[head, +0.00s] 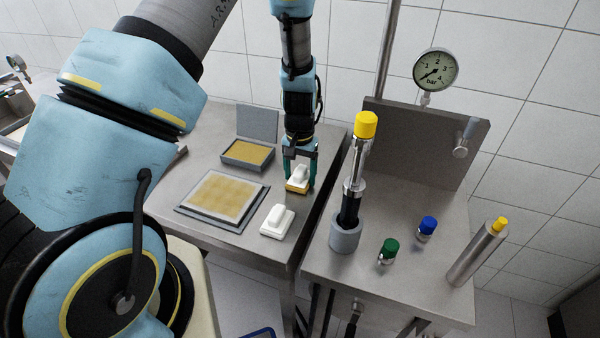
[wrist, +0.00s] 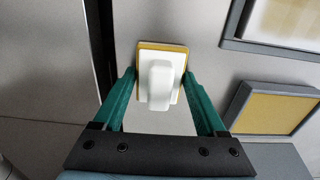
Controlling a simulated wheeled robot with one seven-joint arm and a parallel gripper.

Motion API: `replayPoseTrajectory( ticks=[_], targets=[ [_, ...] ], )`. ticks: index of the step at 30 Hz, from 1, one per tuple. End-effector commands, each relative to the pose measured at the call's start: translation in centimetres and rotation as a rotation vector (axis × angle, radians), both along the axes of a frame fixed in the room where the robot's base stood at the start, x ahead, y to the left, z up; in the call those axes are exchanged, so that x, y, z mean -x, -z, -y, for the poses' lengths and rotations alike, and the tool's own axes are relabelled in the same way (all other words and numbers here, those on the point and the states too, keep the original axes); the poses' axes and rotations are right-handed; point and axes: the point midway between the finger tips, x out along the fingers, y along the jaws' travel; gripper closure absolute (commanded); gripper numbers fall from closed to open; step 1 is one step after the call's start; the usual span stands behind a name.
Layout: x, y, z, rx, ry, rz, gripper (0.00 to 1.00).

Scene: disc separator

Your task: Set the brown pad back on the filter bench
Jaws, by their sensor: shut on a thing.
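The brown pad (head: 297,184) has a white top with a raised white grip and a yellow-brown edge below. My gripper (head: 300,178) is shut on it, with one green finger on each side. In the wrist view the pad (wrist: 160,76) sits between the two fingertips, its white grip facing the camera. The pad is over the right part of the grey filter bench (head: 220,238), low near the top. I cannot tell whether its underside touches the bench.
A white pad (head: 277,221) stands on the bench in front. A framed yellowish filter sheet (head: 223,195) and an open box with a yellow insert (head: 247,153) lie left. A gap separates the right bench (head: 400,275), which bears a tall yellow-capped cylinder (head: 355,165) and green and blue caps.

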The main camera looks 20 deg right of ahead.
Motion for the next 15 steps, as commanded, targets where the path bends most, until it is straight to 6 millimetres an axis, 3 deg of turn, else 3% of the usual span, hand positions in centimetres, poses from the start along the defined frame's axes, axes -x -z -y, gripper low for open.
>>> replayPoseTrajectory(
  ticks=[6,7,13,15],
  targets=[
    [0.01,0.41,-0.01,0.000,0.000,0.000,0.78],
    [0.01,0.40,0.00,0.000,0.000,0.000,0.25],
    [0.01,0.29,-0.01,0.000,0.000,0.000,0.02],
    [0.01,0.29,-0.01,0.000,0.000,0.000,0.00]
  ],
)
